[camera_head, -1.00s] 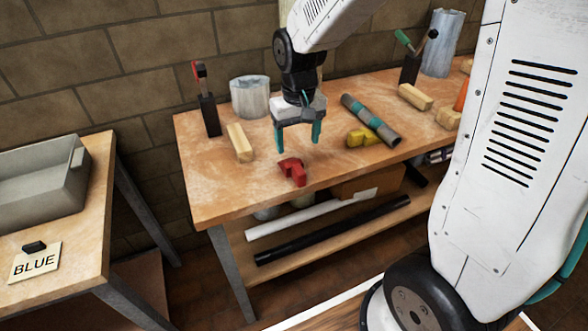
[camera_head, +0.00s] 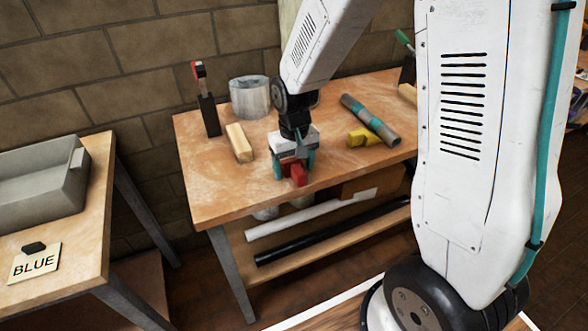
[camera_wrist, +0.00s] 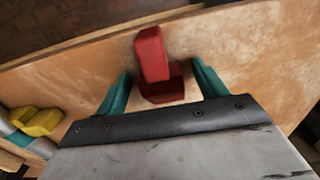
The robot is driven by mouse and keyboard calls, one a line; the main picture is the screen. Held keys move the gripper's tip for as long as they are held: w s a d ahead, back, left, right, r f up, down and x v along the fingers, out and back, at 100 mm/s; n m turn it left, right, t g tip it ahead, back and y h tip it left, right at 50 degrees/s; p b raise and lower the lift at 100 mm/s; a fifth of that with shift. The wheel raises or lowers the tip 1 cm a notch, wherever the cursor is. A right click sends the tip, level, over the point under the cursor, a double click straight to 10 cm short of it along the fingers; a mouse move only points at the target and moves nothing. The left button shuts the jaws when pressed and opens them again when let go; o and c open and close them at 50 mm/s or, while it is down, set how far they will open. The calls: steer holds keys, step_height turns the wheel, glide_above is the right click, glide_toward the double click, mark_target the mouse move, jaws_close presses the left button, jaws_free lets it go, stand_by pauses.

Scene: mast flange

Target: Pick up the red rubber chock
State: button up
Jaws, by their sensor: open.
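The red rubber chock (camera_head: 299,174) lies on the wooden workbench (camera_head: 215,200) near its front edge. My gripper (camera_head: 294,172) is low over the bench with its teal fingers on either side of the chock, and hides part of it. In the wrist view the chock (camera_wrist: 152,58) reaches from between the open fingers of my gripper (camera_wrist: 162,88) out past the tips. Gaps show between it and both fingers.
A wood block (camera_head: 239,143), a grey can (camera_head: 250,97) and a black holder (camera_head: 209,115) stand behind to the left. A yellow chock (camera_head: 363,137) and a grey-teal pipe (camera_head: 369,119) lie to the right. A grey bin (camera_head: 75,190) is on the left table.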

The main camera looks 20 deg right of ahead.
steer(key=c, duration=1.1)
steer(key=shift+r, duration=0.15)
